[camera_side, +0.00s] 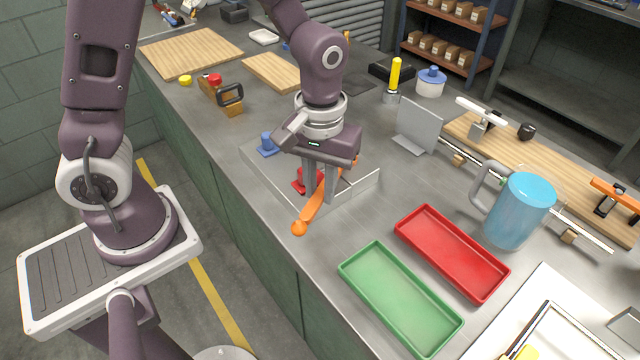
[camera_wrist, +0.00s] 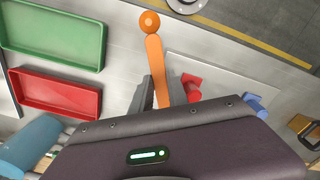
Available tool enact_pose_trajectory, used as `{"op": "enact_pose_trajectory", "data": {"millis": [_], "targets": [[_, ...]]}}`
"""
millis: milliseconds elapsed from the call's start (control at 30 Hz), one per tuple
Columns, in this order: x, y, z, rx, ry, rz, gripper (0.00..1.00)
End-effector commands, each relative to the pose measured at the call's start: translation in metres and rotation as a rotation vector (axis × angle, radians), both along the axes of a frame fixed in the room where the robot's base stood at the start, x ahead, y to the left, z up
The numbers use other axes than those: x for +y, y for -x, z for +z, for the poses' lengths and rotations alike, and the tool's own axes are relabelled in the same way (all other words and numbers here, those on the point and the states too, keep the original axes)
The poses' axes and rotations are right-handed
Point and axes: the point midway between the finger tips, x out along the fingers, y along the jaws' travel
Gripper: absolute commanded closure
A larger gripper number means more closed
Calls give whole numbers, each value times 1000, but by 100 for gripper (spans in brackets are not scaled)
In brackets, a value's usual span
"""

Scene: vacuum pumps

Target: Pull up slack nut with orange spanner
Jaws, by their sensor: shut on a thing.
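The orange spanner (camera_side: 312,207) is held between the fingers of my gripper (camera_side: 322,192), above the near right part of a low clear-walled tray (camera_side: 358,186). Its rounded end points toward the near edge of the bench. In the wrist view the spanner (camera_wrist: 155,65) sticks out from between the fingers of my gripper (camera_wrist: 157,92). A red part (camera_side: 299,185) stands in the tray just left of the fingers; it also shows in the wrist view (camera_wrist: 192,88). A blue part (camera_side: 267,144) stands at the tray's far left corner. I cannot make out the slack nut; the gripper may hide it.
A green tray (camera_side: 400,298) and a red tray (camera_side: 452,252) lie to the right on the bench. A blue jug (camera_side: 518,210) stands beyond them. A grey upright plate (camera_side: 418,126) stands behind the work. Bare bench (camera_side: 375,215) separates the clear-walled tray and the red tray.

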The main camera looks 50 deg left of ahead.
Motion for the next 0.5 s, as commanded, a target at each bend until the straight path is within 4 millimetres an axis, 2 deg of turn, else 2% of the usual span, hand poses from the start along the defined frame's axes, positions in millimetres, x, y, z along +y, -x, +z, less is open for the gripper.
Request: {"op": "enact_pose_trajectory", "data": {"millis": [500], "targets": [[-3, -3, 0, -1, -2, 45, 100]]}}
